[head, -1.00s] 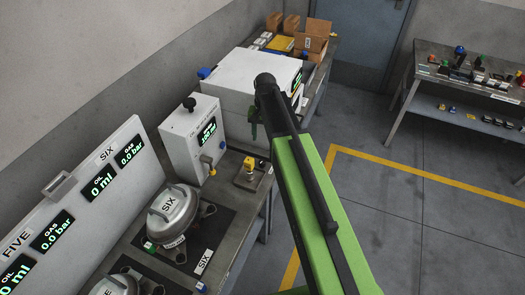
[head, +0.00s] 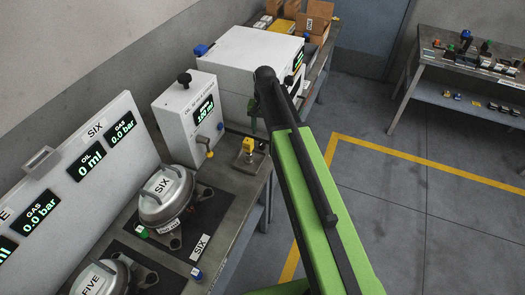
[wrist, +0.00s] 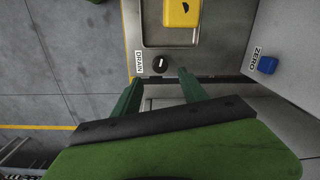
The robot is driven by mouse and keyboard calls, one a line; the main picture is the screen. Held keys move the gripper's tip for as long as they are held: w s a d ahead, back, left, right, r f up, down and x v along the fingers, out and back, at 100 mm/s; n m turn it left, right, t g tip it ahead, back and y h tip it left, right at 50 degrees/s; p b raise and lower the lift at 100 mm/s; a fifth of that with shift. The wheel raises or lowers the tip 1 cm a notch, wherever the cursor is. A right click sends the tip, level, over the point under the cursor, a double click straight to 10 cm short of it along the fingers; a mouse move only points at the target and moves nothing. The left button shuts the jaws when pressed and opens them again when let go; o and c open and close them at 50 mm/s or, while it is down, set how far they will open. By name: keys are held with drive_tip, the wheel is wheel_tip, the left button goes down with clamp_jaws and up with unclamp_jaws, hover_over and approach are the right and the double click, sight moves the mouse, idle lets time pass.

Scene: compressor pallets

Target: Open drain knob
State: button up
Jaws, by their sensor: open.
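The drain knob (wrist: 160,64) is a small dark round knob with a white mark, beside the DRAIN label (wrist: 139,63), in the upper middle of the wrist view. It sits at the edge of a metal tray (wrist: 165,36) that holds a yellow block (wrist: 182,12). My gripper (wrist: 158,75) is open, its green fingers spread either side of the knob's line and just short of it in the picture; contact is not visible. In the head view my gripper (head: 255,118) is partly hidden by my arm, near the white machine; I cannot make out the knob there for certain.
A blue ZERO knob (wrist: 267,65) is on a white surface right of the tray. On the bench stand the oil dispenser (head: 190,115), the SIX compressor (head: 166,208), and the white machine (head: 235,65). The floor (head: 400,200) right of the bench is clear.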

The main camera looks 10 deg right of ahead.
sight(263, 143)
wheel_tip(263, 143, down, 8)
drive_tip(key=b, duration=0.6)
drive_tip(key=shift+a+r, duration=0.1)
drive_tip(key=shift+r, duration=0.2)
clamp_jaws()
